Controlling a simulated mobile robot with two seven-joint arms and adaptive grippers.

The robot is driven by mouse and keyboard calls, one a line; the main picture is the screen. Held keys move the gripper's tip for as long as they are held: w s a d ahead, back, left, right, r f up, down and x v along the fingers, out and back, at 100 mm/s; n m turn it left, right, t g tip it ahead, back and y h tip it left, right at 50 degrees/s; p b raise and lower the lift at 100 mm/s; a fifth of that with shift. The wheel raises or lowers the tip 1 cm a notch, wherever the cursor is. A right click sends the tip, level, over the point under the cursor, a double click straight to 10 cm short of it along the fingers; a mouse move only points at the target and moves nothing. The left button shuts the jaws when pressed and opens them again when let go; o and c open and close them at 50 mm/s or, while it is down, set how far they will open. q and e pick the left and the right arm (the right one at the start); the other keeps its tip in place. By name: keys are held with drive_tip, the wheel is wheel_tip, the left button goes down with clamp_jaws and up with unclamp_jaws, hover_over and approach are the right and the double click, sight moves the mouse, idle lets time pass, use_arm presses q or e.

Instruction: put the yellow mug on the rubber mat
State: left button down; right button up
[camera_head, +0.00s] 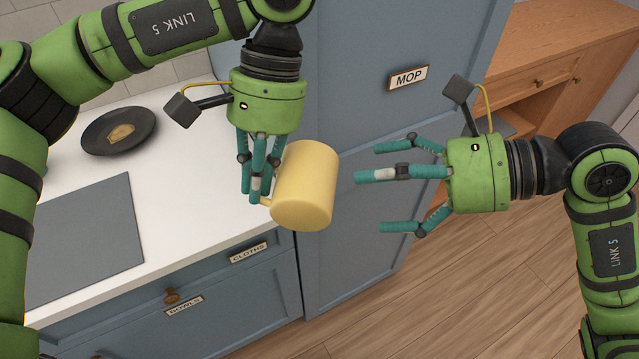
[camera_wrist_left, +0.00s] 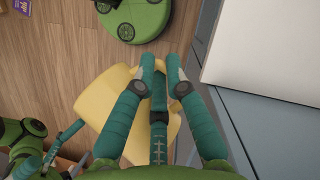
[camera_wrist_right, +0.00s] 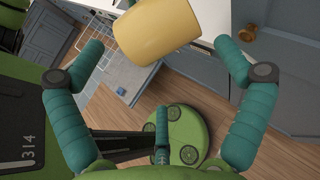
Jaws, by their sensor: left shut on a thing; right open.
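The yellow mug (camera_head: 308,180) is held in the air beside the counter's front right corner, in front of the blue cabinet. My left gripper (camera_head: 258,192) is shut on it at the handle side; the fingers hide most of the handle. The mug also shows in the left wrist view (camera_wrist_left: 98,98) and at the top of the right wrist view (camera_wrist_right: 157,32). A flat dark grey square, apparently the rubber mat (camera_head: 85,235), lies bare on the counter at the left. My right gripper (camera_head: 376,186) is open and empty, to the right of the mug and apart from it.
The white counter (camera_head: 190,185) has free room between the grey square and my left gripper. A dark plate (camera_head: 90,141) with a beige item is further back. Drawers labelled CLOTHS and BOWLS are below. A tall blue cabinet door (camera_head: 375,110) labelled MOP and a wooden shelf unit (camera_head: 560,40) stand right.

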sight(307, 191)
drive_tip(key=x, duration=1)
drive_tip(key=shift+r, duration=0.1)
drive_tip(key=c, duration=1.2)
use_arm(q)
drive_tip(key=c, duration=1.2)
unclamp_jaws()
use_arm(e)
drive_tip(key=shift+c, duration=0.8)
